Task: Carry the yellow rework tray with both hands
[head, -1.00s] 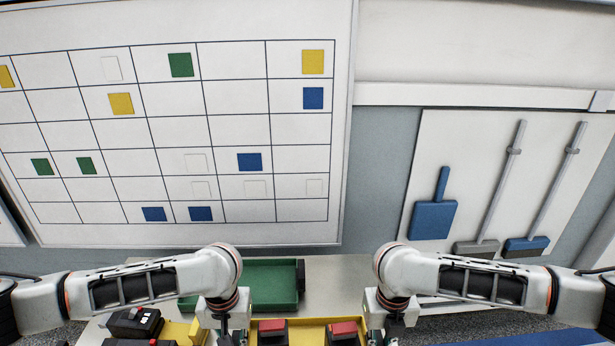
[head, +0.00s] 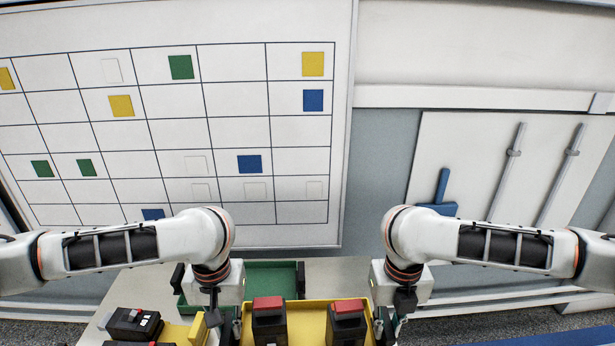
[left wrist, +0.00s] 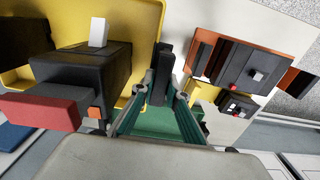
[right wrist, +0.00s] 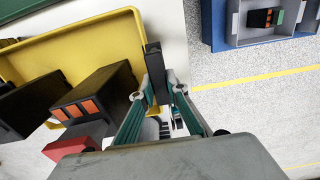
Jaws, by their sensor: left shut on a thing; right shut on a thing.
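The yellow rework tray (head: 306,318) is between my two grippers at the bottom of the head view, its lower part cut off. Two black breakers with red tops, a left one (head: 268,318) and a right one (head: 347,320), stand in it. My left gripper (head: 226,325) is shut on the tray's left side; the tray also shows in the left wrist view (left wrist: 130,18). My right gripper (head: 388,325) is shut on its right side; the tray shows in the right wrist view (right wrist: 95,42). A dark upright piece is at the fingers in each wrist view.
A green tray (head: 272,281) lies on the pale table behind the yellow tray. A black device (head: 133,323) is at the left. A blue tray (right wrist: 215,25) shows past my right gripper, with speckled floor between. A gridded whiteboard (head: 230,125) fills the wall behind.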

